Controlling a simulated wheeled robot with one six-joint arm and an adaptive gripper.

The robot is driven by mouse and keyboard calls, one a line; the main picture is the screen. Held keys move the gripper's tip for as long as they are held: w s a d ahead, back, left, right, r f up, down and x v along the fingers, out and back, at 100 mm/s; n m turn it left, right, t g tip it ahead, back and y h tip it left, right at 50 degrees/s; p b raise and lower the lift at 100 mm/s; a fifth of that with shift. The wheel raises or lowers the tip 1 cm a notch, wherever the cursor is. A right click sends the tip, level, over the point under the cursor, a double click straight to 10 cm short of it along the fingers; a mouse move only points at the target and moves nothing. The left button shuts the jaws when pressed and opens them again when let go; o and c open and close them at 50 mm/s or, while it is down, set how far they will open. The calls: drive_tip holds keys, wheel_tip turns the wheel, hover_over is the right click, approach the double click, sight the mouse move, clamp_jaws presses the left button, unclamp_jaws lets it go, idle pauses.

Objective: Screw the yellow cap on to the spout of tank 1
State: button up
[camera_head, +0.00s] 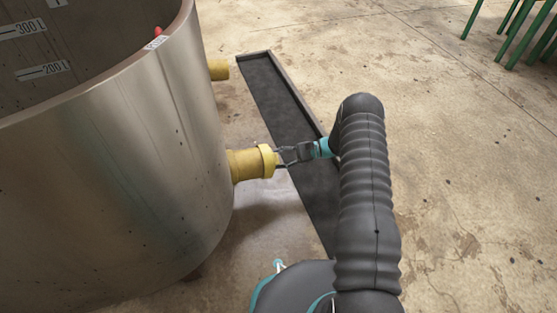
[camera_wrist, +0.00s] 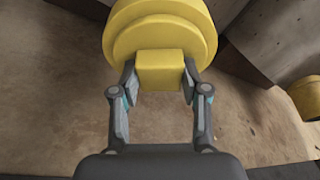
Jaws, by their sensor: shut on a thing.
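The steel tank (camera_head: 130,150) fills the left of the head view and has a yellow-brown spout (camera_head: 241,164) low on its right side. The yellow cap (camera_head: 268,160) is at the spout's outer end, in line with it. In the wrist view the cap (camera_wrist: 162,32) faces me, with a square yellow grip block (camera_wrist: 160,70) standing out from it. My gripper (camera_head: 281,157) is shut on this block; in the wrist view its fingers (camera_wrist: 159,78) press the block from both sides. The cap hides the spout behind it in the wrist view, so I cannot tell how deep it sits.
A second yellow spout (camera_head: 219,69) sticks out farther back on the tank. A long dark tray (camera_head: 283,110) with a raised rim lies on the concrete floor beneath my arm. Green legs (camera_head: 522,30) stand at the top right. The floor at right is clear.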

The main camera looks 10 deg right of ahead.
drive_tip(key=m, duration=0.1)
drive_tip(key=m+g, duration=0.1)
drive_tip(key=m, duration=0.1)
drive_tip(key=f+m+g, duration=0.1)
drive_tip(key=shift+s+d+h, duration=0.1)
drive_tip(key=shift+s+h, duration=0.2)
drive_tip(key=shift+s, duration=0.05)
drive_tip(key=o, duration=1.3)
drive_tip(key=shift+d, duration=0.15)
drive_tip(key=shift+o, duration=0.2)
drive_tip(key=shift+w+r, duration=0.1)
drive_tip(key=shift+r, duration=0.05)
drive_tip(key=o, duration=0.4)
drive_tip(key=shift+a+r, duration=0.1)
drive_tip(key=shift+a, duration=0.15)
drive_tip(key=shift+w, duration=0.1)
drive_tip(key=shift+w+d+f, duration=0.15)
drive_tip(key=shift+w+d, duration=0.1)
drive_tip(key=shift+d, duration=0.85)
drive_tip(key=shift+w+d+f, duration=0.1)
drive_tip(key=shift+w+d, duration=0.1)
drive_tip(key=shift+d, duration=0.9)
